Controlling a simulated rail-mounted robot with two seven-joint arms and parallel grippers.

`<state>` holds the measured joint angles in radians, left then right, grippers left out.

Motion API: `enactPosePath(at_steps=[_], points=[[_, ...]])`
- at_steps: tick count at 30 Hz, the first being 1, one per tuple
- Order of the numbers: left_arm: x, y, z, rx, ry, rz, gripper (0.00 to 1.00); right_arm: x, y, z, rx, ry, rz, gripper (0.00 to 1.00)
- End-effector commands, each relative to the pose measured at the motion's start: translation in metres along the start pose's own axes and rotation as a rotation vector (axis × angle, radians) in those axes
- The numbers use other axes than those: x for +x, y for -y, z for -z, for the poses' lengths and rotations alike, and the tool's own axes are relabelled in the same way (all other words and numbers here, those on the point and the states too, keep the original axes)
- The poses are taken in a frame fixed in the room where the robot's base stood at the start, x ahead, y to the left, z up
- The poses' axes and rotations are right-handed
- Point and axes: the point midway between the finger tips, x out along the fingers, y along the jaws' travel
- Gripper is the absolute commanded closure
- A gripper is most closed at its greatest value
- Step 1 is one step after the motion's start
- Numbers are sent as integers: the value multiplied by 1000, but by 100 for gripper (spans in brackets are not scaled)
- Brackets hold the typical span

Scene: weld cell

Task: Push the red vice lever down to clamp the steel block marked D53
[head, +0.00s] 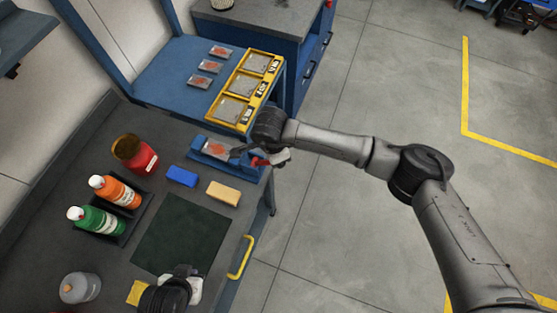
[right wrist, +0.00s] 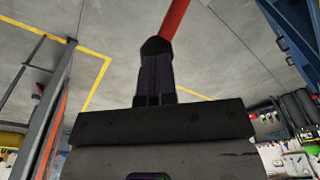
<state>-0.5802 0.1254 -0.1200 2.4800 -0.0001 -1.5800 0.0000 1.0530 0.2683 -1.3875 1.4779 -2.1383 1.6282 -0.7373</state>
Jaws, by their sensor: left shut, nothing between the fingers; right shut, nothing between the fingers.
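The blue vice (head: 199,157) stands at the edge of the dark bench. A steel block (head: 215,149) with a reddish patch sits in it; its marking is too small to read. The red vice lever (head: 259,161) shows beside the vice, partly covered by my right gripper (head: 240,152). In the right wrist view my right gripper (right wrist: 157,50) is shut, with the red lever (right wrist: 175,18) right at its fingertips; I cannot tell whether they touch. My left gripper (head: 194,290) is shut and empty over the near part of the bench, partly hidden by its wrist.
A yellow rack (head: 240,91) with several plates stands behind the vice. A blue block (head: 181,176), a tan block (head: 223,192), a red container (head: 144,158) and bottles (head: 120,192) stand on the bench. The dark mat (head: 180,240) is mostly clear.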

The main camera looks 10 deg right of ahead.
Motion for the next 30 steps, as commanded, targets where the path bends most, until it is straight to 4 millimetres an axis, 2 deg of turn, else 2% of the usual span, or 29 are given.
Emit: enactPosePath(at_steps=[1,14,27,30], points=[[2,-1,-1,-3,0,-3,100,7,-1,-1,0,1,-3,100],[4,-3,-1,-10,-1,-8,100,9,-2,-2,-2,1,-3,100],[42,-2,-13,0,0,0,100,50,-2,-6,-2,2,-3,100],[45,-1,-14,3,1,3,100,52,-1,-6,-2,2,-3,100]])
